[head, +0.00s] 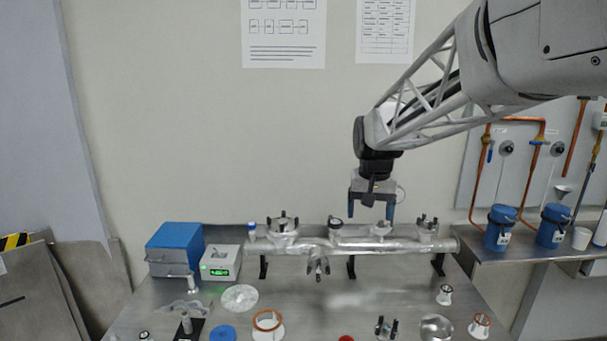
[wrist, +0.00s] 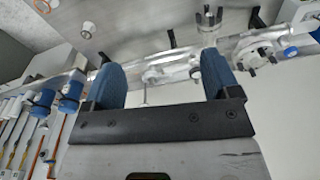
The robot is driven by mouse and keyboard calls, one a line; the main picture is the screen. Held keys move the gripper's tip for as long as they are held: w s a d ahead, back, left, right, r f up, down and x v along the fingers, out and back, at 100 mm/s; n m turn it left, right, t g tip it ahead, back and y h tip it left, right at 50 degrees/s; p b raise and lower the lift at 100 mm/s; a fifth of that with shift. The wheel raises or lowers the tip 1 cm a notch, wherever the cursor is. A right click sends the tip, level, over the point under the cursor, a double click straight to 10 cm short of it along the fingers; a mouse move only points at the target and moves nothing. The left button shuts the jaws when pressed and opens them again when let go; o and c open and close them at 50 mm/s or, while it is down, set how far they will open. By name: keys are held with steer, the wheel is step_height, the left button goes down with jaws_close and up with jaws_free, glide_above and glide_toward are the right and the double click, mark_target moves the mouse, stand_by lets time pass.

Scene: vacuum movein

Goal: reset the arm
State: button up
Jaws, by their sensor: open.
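My gripper (head: 371,208) hangs from my arm, pointing down, just above the right half of the silver vacuum manifold (head: 345,245). Its two blue fingers are apart, and nothing shows between them. In the wrist view my gripper (wrist: 163,85) also shows open and empty, with the manifold (wrist: 135,75) beyond the fingertips. In the head view one port of the manifold lies just under the fingers. I cannot tell whether the fingertips touch it.
Flanges and clamps lie on the steel table (head: 330,310), including a copper ring piece (head: 267,321) and a blue disc (head: 222,333). A blue box (head: 174,250) and a white gauge box (head: 220,263) stand at left. Blue canisters (head: 500,228) stand on a right shelf. Air above the manifold's left half is free.

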steer(key=s+d+f, duration=0.1)
steer(key=s+f, duration=0.2)
steer(key=s, duration=1.4)
steer(key=s+d+f+n+t, duration=0.1)
steer(key=s+d+f, duration=0.1)
steer(key=s, duration=1.4)
steer(key=shift+s+f, duration=0.35)
steer(key=shift+f, duration=0.55)
